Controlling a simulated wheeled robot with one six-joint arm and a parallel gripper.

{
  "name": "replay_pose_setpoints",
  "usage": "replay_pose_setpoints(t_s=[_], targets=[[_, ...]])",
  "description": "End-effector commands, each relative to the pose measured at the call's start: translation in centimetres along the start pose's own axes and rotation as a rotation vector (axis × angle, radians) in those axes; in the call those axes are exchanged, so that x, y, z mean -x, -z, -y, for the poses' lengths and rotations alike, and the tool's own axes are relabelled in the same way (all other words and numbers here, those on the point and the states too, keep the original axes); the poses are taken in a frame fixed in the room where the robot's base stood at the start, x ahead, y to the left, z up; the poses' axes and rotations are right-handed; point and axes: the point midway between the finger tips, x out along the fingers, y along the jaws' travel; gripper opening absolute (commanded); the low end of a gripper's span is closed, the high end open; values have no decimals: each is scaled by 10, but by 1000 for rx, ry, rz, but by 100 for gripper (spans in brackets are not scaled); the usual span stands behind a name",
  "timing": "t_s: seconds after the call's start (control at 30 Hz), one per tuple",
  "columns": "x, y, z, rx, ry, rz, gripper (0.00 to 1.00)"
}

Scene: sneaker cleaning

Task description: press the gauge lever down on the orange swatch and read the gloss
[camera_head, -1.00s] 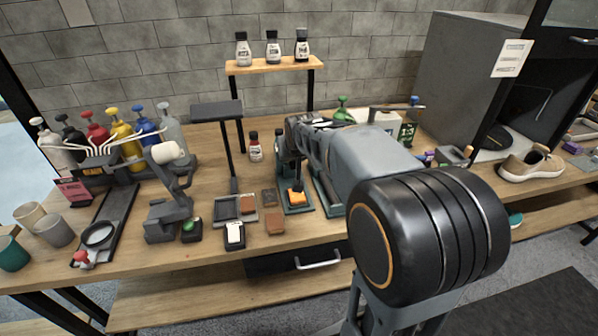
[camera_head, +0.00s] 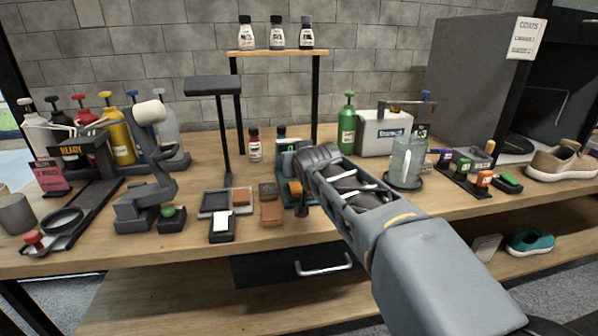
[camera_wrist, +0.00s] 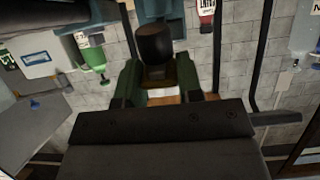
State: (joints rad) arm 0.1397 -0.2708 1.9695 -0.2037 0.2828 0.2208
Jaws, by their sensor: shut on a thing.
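In the wrist view, which is upside down, the two green fingers of my gripper (camera_wrist: 157,78) are on either side of a dark round knob (camera_wrist: 155,44), which looks like the gauge lever's end. My gripper appears shut on it. No gloss reading can be made out.
Brown swatches (camera_head: 270,212) and a grey tray (camera_head: 214,203) lie left of the gauge. A black stand (camera_head: 213,86) rises behind them. A glass jar (camera_head: 406,160) and green bottle (camera_head: 347,125) stand to the right.

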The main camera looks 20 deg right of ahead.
Motion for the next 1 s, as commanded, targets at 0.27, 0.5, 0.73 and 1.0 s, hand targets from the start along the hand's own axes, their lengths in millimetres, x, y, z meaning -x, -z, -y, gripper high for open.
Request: replay_pose_setpoints(t_s=[0.27, 0.5, 0.73, 1.0], targets=[[-1, -2, 0, 0, 1, -17, 0], [0, -2, 0, 0, 0, -17, 0], [0, -2, 1, 2, 1, -17, 49], [0, -2, 1, 2, 1, -17, 60]])
